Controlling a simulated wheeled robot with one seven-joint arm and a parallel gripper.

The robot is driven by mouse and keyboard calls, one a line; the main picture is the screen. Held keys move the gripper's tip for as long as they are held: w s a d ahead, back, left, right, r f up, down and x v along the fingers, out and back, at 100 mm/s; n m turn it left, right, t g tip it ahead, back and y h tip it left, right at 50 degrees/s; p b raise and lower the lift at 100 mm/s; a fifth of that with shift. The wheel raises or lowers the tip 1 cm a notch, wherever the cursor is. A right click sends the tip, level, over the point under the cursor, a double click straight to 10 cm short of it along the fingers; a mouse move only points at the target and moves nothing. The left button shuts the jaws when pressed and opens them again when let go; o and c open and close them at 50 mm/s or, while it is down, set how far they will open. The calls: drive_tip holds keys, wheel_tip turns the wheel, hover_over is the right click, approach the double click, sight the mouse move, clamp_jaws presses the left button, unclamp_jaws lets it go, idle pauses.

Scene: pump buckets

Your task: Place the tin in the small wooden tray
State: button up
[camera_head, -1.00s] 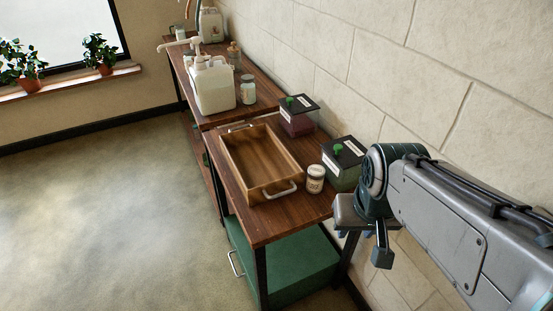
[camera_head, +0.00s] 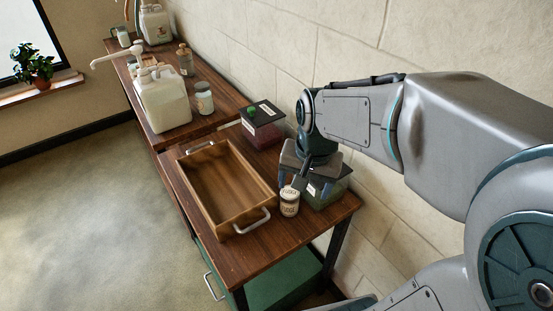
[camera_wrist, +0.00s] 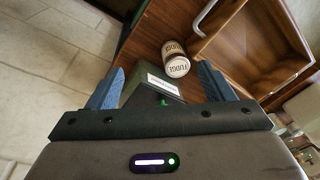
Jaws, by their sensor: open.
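The tin (camera_head: 289,202) is a small white can with a dark "FUDGE" label. It stands upright on the wooden table, just right of the tray, and shows ahead of my fingers in the wrist view (camera_wrist: 175,58). The small wooden tray (camera_head: 222,184) is rectangular, with metal handles at its ends, and looks empty. Part of it shows at the upper right of the wrist view (camera_wrist: 250,45). My gripper (camera_wrist: 161,68) is open, with nothing held between its blue fingers. In the head view it hangs above the green-knobbed box, just behind the tin.
A green-tinted box (camera_head: 328,192) with a dark lid is close beside the tin, partly hidden by my gripper. A reddish box (camera_head: 263,126) stands farther back near the wall. A pump jug (camera_head: 163,100) and a jar (camera_head: 204,98) stand on the farther table.

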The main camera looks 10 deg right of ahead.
sight(293, 193)
drive_tip(key=w+f+m, duration=0.1)
drive_tip(key=w+m, duration=0.1)
drive_tip(key=w, duration=0.1)
drive_tip(key=w+f+m+g, duration=0.1)
drive_tip(key=w+f+m, duration=0.1)
drive_tip(key=w+m, duration=0.1)
drive_tip(key=w+f+m+p, duration=0.1)
drive_tip(key=w+f+m, duration=0.1)
drive_tip(key=w+m, duration=0.1)
drive_tip(key=shift+w+d+g, duration=0.2)
drive_tip(key=shift+d+g, duration=0.15)
drive_tip(key=shift+g, duration=0.05)
wheel_tip(293, 193, down, 8)
drive_tip(key=shift+r, duration=0.2)
drive_tip(key=shift+w+a+f, duration=0.1)
drive_tip(key=shift+a+f, duration=0.05)
drive_tip(key=shift+f, duration=0.75)
drive_tip(key=shift+w+a+f, duration=0.1)
drive_tip(key=shift+a+f, duration=0.05)
drive_tip(key=shift+f, duration=0.75)
drive_tip(key=shift+w+a+f, duration=0.1)
drive_tip(key=shift+a+f, duration=0.05)
drive_tip(key=shift+f, duration=0.75)
drive_tip(key=c, duration=1.2)
drive_tip(key=shift+r, duration=0.1)
